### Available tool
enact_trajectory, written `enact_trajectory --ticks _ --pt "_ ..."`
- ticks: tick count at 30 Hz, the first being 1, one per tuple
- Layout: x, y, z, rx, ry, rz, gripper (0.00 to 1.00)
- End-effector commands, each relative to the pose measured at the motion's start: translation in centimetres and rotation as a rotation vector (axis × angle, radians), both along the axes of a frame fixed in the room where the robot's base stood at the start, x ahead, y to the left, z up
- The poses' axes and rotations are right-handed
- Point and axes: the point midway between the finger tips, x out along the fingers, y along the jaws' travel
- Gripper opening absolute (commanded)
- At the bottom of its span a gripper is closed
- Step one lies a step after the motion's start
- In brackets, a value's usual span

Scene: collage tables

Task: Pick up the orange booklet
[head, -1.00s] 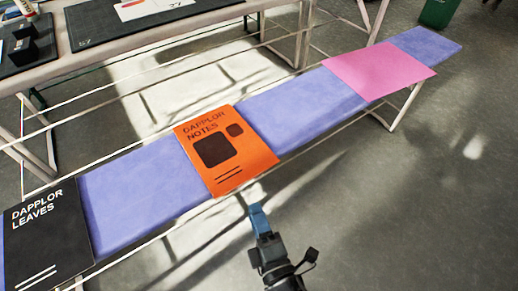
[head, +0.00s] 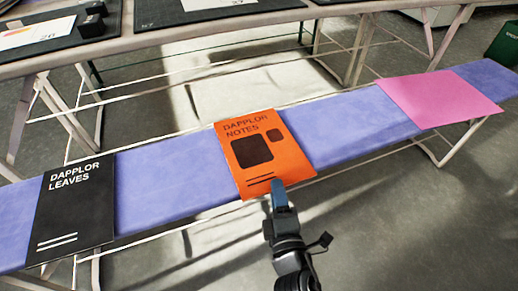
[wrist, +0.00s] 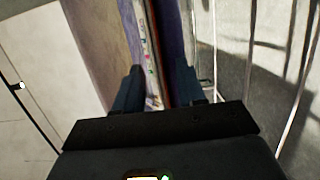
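The orange booklet (head: 255,155) lies flat on the lilac bench, its front edge reaching slightly past the bench's near edge. My gripper (head: 279,187) is at that front edge, its blue fingertips overlapping the booklet's lower right part in the head view. In the wrist view my gripper (wrist: 160,90) has its fingers apart, with a thin reddish-orange strip, probably the booklet's edge, between them. I cannot tell whether either finger touches it.
The lilac bench (head: 170,175) also bears a black booklet (head: 73,210) at left and a pink sheet (head: 440,99) at right. A table (head: 190,42) with dark mats stands behind. The floor in front of the bench is clear.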

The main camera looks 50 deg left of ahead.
Motion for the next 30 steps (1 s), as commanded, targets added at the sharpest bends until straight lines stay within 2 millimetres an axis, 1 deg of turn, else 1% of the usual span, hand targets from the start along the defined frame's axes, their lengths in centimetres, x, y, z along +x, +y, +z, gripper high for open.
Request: enact_trajectory --ticks 1,2,13,30 --pt "-0.01 -0.02 0.02 0.000 0.000 0.000 0.39" --pt "-0.01 -0.02 0.02 0.000 0.000 0.000 0.36" --pt "-0.02 -0.04 0.01 0.001 0.001 0.000 0.01" --pt "-0.01 -0.03 0.22 0.001 -0.001 0.000 0.00"
